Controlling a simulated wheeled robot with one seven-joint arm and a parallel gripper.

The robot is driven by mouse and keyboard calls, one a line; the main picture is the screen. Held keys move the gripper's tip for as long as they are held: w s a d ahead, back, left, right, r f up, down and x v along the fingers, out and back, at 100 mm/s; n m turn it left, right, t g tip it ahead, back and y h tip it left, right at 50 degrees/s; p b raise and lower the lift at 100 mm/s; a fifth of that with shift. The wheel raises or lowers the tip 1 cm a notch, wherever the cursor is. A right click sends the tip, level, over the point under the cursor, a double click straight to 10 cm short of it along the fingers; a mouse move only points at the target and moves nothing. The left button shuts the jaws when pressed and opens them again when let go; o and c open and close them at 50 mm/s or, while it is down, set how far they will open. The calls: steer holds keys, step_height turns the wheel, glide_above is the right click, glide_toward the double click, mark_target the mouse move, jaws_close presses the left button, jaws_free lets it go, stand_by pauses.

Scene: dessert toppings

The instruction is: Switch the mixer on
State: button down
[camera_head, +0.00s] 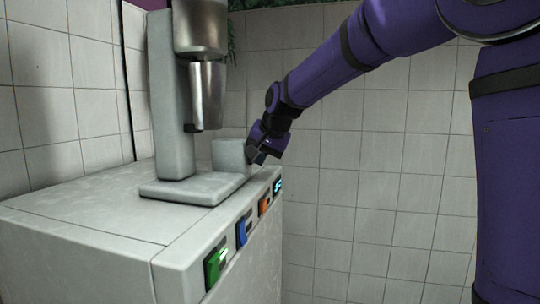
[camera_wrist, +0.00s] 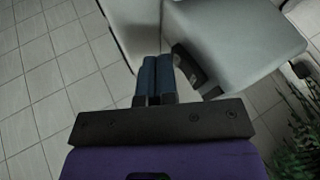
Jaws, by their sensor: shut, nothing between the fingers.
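The mixer (camera_head: 173,110) is a grey upright stand with a metal head and a metal cup (camera_head: 208,95), on a flat base. A low grey block (camera_head: 229,156) rises at the right end of the base. My gripper (camera_head: 254,158) is at the right side of this block. In the wrist view its two blue-grey fingers (camera_wrist: 154,76) are pressed together, with nothing between them. A dark switch-like part (camera_wrist: 188,66) on the side of a grey body (camera_wrist: 235,38) lies just right of the fingertips. I cannot tell whether they touch it, or its on or off position.
The mixer stands on a pale cabinet (camera_head: 85,212). Tiled walls stand behind.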

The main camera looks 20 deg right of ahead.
steer(key=shift+w+a, duration=0.1)
steer(key=shift+a, duration=0.05)
steer(key=shift+w+a+f, duration=0.1)
steer(key=shift+w+a, duration=0.05)
steer(key=shift+a, duration=0.1)
stand_by(0.4)
steer(key=shift+r, duration=0.85)
